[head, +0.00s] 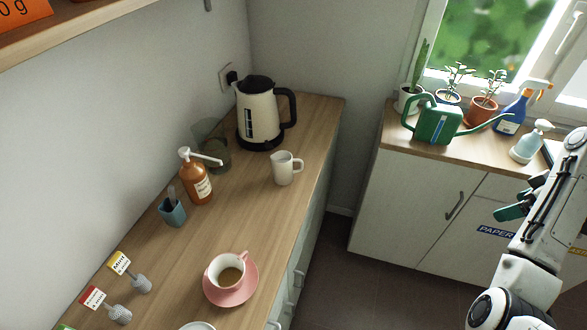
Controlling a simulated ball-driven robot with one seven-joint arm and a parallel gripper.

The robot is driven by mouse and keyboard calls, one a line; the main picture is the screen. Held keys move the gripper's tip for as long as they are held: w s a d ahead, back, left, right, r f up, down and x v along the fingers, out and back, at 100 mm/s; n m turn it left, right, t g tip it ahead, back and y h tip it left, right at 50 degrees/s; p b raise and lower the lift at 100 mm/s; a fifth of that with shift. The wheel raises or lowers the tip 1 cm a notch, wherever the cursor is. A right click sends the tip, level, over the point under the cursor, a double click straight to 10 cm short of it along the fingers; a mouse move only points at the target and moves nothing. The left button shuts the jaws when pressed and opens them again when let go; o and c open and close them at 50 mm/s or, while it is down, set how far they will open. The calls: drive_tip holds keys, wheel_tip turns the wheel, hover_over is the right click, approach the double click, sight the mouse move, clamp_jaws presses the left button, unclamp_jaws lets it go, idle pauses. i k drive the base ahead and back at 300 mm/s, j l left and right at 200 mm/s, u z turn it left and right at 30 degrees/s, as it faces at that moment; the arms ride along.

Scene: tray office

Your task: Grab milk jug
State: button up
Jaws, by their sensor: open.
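The milk jug (283,170) is small and white. It stands upright on the wooden counter (320,135), close to its right edge, with its handle toward the right. My gripper (515,204) is at the right side of the picture, in front of the white cabinet. Its green fingers are partly hidden by my arm. It is open and empty, well to the right of the jug and apart from it.
A kettle (258,115) stands behind the jug. An orange syrup pump bottle (197,186), a blue cup (172,212) and a pink saucer (244,291) with a coffee cup (224,264) are nearby. A green watering can (437,125) and plants occupy the cabinet top.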

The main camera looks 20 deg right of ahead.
sight(284, 174)
drive_tip(key=i+l+u, duration=0.15)
drive_tip(key=l+u, duration=0.2)
drive_tip(key=l, duration=0.2)
drive_tip(key=l+u, duration=0.35)
drive_tip(key=l, duration=0.15)
drive_tip(key=l+u, duration=0.35)
drive_tip(key=l, duration=0.25)
drive_tip(key=i, duration=0.05)
